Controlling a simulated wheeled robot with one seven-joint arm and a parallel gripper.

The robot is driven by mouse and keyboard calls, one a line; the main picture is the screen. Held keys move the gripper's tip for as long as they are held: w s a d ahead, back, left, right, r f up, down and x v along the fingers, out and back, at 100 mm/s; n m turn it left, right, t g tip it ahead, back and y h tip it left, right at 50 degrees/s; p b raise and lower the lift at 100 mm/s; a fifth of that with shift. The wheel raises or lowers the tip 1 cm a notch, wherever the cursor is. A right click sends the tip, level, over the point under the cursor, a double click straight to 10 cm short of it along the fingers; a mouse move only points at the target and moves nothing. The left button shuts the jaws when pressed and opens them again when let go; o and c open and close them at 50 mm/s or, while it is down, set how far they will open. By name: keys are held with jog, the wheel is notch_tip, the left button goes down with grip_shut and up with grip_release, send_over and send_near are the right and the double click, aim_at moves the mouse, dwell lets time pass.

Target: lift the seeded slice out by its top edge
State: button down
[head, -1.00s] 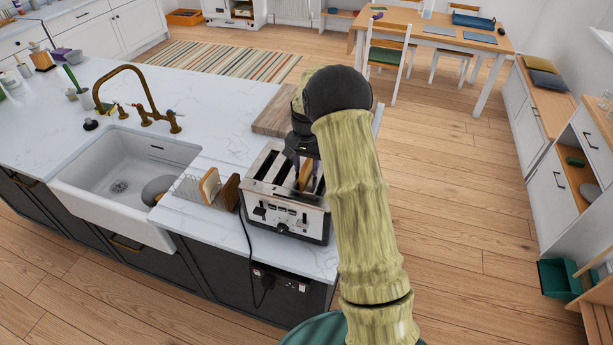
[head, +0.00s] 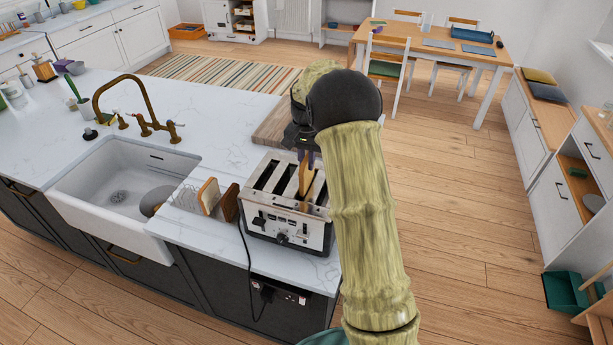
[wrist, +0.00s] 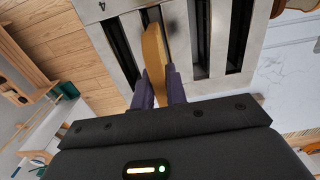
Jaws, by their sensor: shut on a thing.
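The slice (head: 305,182), golden tan and upright, stands above one of the right-hand slots of the steel toaster (head: 285,229). I cannot make out seeds on it. It also shows edge-on in the wrist view (wrist: 155,55). My gripper (head: 309,157) is above the toaster, and its purple fingers (wrist: 159,88) are shut on the slice near its top edge, one on each side. Much of the slice shows above the toaster top; I cannot tell whether its lower edge is clear of the slot. The other visible slots look dark and empty.
A wire rack (head: 186,197) left of the toaster holds a pale slice (head: 208,195) and a dark brown slice (head: 229,204). A wooden board (head: 272,128) lies behind the toaster. The sink (head: 120,190) is further left. A black cord hangs down the counter front.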

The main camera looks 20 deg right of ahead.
notch_tip(320, 180, up, 4)
jog(key=shift+r+b, duration=0.2)
jog(key=shift+b, duration=0.2)
dwell(0.3)
notch_tip(320, 180, up, 10)
jog(key=p, duration=0.8)
jog(key=shift+f+p, duration=0.25)
jog(key=shift+p, duration=0.15)
